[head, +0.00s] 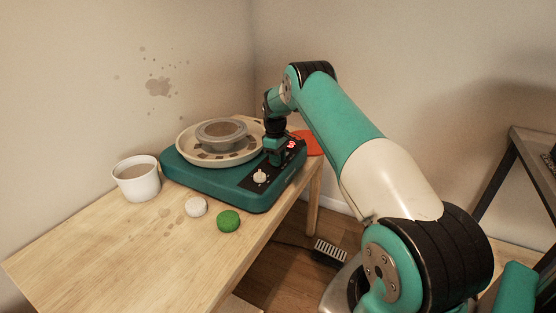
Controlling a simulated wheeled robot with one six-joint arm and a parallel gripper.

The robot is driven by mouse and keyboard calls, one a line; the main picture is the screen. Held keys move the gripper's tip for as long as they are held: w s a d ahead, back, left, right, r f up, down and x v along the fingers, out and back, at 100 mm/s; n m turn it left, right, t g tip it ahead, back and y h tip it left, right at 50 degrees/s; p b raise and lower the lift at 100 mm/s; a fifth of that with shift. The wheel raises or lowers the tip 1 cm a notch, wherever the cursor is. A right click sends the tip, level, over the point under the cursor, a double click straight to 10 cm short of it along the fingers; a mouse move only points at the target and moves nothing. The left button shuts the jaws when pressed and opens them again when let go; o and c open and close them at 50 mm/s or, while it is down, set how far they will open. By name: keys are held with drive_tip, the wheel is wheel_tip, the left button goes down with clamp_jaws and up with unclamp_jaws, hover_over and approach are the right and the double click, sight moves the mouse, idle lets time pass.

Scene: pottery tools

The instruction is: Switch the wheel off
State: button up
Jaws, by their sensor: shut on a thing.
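The teal pottery wheel (222,193) stands near the far right end of the wooden table. Its round splash pan (188,146) holds a grey wheel head with a low clay-coloured form (221,130) on it. The dark control panel (250,184) on its right side carries a white knob (260,177) and a lit red display (291,145). My gripper (274,160) points down onto this panel between the knob and the display. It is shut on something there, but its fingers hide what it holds. The switch itself cannot be made out.
A white cup (137,178) with brownish contents stands left of the wheel. A white lump (196,207) and a green lump (228,221) lie in front. An orange-red round thing (308,143) lies behind the panel. A pedal (330,252) is on the floor. The table's near part is clear.

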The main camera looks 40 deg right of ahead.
drive_tip(key=shift+w+d+r+g+h+p, duration=0.1)
drive_tip(key=shift+w+g+h+p, duration=0.1)
drive_tip(key=shift+g+p, duration=0.15)
drive_tip(key=shift+w+d+r+g+h+p, duration=0.1)
drive_tip(key=shift+g+h+p, duration=0.1)
drive_tip(key=shift+g+p, duration=0.15)
drive_tip(key=shift+s+a, duration=0.1)
drive_tip(key=shift+g, duration=0.3)
drive_tip(key=o, duration=0.9)
drive_tip(key=shift+a, duration=0.15)
drive_tip(key=shift+r+p, duration=0.35)
drive_tip(key=shift+r, duration=0.15)
wheel_tip(320, 180, up, 19)
drive_tip(key=p, duration=1.7)
